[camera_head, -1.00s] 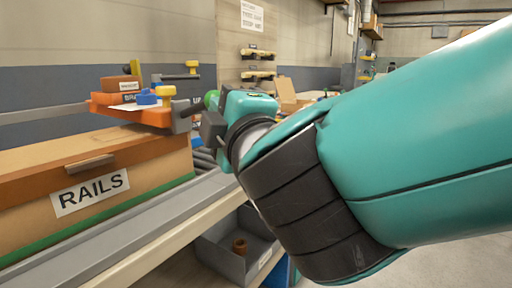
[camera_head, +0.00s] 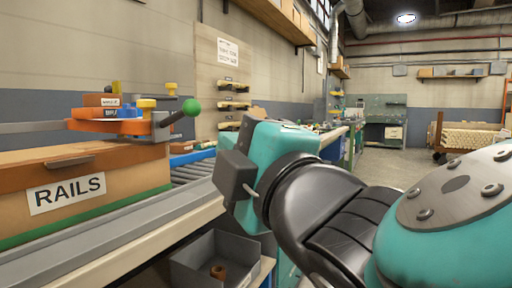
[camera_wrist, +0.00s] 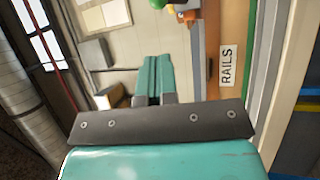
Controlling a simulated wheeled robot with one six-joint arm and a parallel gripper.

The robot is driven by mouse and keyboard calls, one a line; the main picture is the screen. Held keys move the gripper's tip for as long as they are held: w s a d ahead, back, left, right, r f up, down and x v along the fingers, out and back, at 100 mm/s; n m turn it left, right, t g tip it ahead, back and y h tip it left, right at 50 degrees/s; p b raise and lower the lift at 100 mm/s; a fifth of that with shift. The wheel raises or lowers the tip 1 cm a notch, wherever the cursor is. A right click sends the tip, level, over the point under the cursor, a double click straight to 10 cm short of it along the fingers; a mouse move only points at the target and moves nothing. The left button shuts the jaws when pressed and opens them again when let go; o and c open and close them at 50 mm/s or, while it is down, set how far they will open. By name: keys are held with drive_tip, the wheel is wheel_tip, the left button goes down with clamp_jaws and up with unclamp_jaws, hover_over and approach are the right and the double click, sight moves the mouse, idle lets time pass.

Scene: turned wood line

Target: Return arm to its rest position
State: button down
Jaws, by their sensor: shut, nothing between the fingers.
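My gripper (camera_wrist: 154,80) shows in the wrist view as two teal fingers side by side, closed together with nothing between them. In the head view my teal wrist is raised in the middle, beside and to the right of the workbench edge, and my fingers cannot be made out there. The arm is folded, with its dark joint close to the head camera at the lower right. The gripper touches nothing that I can see.
A cardboard box labelled RAILS (camera_head: 110,187) stands on the bench at left, with an orange fixture (camera_head: 115,125) and a green-knobbed lever (camera_head: 191,107) above it. A grey bin (camera_head: 188,270) sits on the shelf below. Open floor lies toward the back right.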

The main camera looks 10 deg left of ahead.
drive_tip(key=shift+d, duration=0.1)
drive_tip(key=w+d+f+m+g+h, duration=0.45)
drive_tip(key=d+f+m+h, duration=0.25)
drive_tip(key=d+f+m, duration=0.4)
drive_tip(key=s+d+f+m+g+h, duration=0.1)
drive_tip(key=s+d+f+m+g, duration=0.2)
drive_tip(key=s+d+f+g, duration=0.3)
drive_tip(key=s+d+f+m+g+h, duration=0.1)
drive_tip(key=s+d+f+m+g, duration=0.3)
drive_tip(key=s, duration=0.4)
wheel_tip(320, 180, up, 29)
drive_tip(key=g+p, duration=0.1)
drive_tip(key=p, duration=2.8)
drive_tip(key=shift+s+f+n, duration=0.2)
drive_tip(key=shift+s+n, duration=0.1)
drive_tip(key=shift+s, duration=0.1)
drive_tip(key=shift+g, duration=0.25)
